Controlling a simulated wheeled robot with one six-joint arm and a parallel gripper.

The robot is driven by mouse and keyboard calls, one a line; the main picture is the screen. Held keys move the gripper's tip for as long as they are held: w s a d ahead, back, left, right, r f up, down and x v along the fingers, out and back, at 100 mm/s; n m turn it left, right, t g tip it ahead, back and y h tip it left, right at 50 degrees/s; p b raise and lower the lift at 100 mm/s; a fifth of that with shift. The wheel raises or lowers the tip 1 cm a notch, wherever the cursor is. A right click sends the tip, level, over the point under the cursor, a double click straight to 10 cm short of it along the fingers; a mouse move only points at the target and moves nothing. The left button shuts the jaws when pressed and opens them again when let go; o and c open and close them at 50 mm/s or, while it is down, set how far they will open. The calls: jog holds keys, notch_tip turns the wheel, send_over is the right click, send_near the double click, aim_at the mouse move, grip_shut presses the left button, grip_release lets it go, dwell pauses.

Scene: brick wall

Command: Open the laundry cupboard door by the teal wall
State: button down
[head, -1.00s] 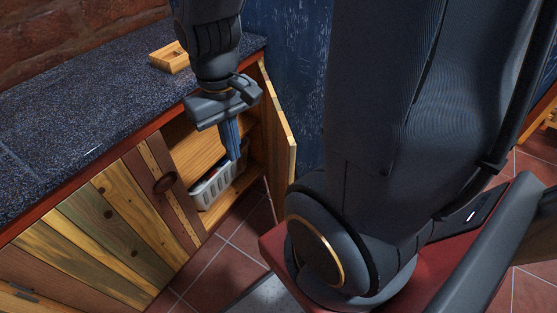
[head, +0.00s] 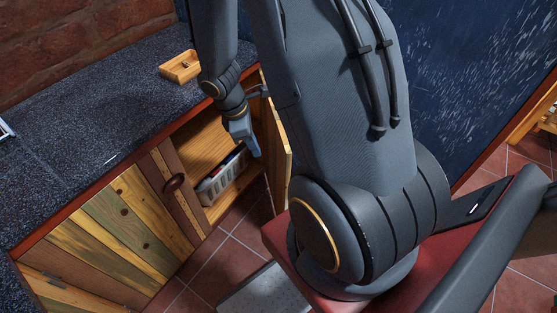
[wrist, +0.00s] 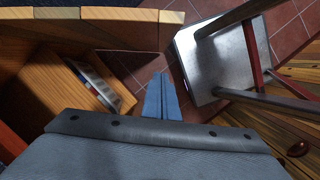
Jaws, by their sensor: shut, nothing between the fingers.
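The laundry cupboard door (head: 281,145) by the dark blue-teal wall stands swung wide open at the right end of the counter. In the wrist view its pale wooden edge (wrist: 110,14) runs across the top. My gripper (head: 254,152) is shut and empty, in front of the cupboard opening on the door's inner side. In the wrist view its blue fingers (wrist: 162,95) lie together, pointing over the floor. Whether they touch the door cannot be told. My arm hides part of the door's top.
A white basket (head: 215,187) with things in it stands inside the cupboard. A small wooden tray (head: 180,67) lies on the dark counter (head: 95,95). Tiled floor (head: 215,255) lies in front.

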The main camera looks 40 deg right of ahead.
jog(key=s+d+f, duration=0.1)
jog(key=d+f, duration=0.2)
jog(key=f, duration=0.2)
jog(key=s+d+f+n, duration=0.1)
jog(key=d+f, duration=0.2)
jog(key=f, duration=0.2)
jog(key=shift+s+f, duration=0.3)
jog(key=shift+d, duration=0.15)
